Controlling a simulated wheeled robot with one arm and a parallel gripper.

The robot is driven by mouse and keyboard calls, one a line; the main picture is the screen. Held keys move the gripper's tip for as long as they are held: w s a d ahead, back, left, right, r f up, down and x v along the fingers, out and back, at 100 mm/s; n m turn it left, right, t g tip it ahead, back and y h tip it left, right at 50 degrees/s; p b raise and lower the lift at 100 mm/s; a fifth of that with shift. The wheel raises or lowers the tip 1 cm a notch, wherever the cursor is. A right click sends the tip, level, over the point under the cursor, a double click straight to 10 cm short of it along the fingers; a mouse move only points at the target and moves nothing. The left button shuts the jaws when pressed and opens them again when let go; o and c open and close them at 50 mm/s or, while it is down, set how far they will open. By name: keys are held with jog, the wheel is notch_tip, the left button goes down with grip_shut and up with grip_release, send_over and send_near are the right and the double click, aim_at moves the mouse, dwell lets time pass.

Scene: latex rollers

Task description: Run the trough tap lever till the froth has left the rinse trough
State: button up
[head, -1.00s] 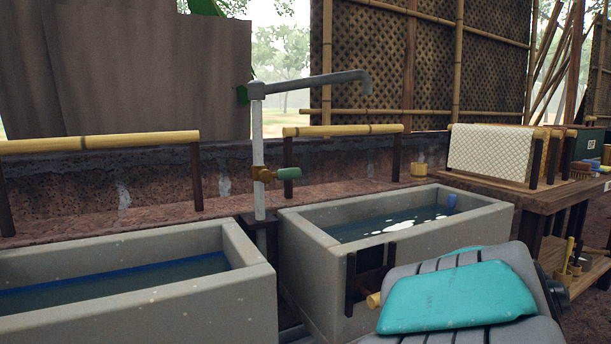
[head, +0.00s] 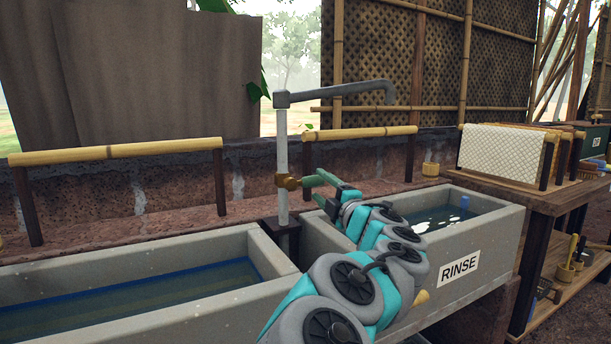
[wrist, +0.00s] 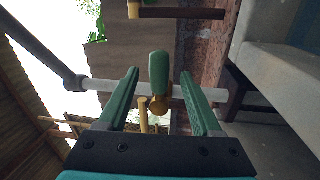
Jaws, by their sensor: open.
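The tap lever, a green handle on a brass valve (head: 288,183), sits on the white standpipe (head: 282,150). In the wrist view the lever (wrist: 159,72) stands between the two fingers of my gripper (wrist: 159,66), with gaps on both sides. My gripper (head: 317,188) is open at the valve; in the head view its fingers and the lever overlap. The rinse trough (head: 495,240), marked RINSE, is at the right, partly behind my arm. It holds dark water with small white froth patches (head: 454,218) near its right end. The spout (head: 345,93) points right; no flowing water shows.
Another trough (head: 180,314) with bluish water stands at the left. Bamboo rails (head: 120,152) run behind both troughs. A table (head: 500,188) at the right carries a rack with a white sheet (head: 502,150).

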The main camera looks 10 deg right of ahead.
jog(key=x, duration=0.7)
jog(key=shift+p, duration=0.4)
grip_shut()
dwell(1.1)
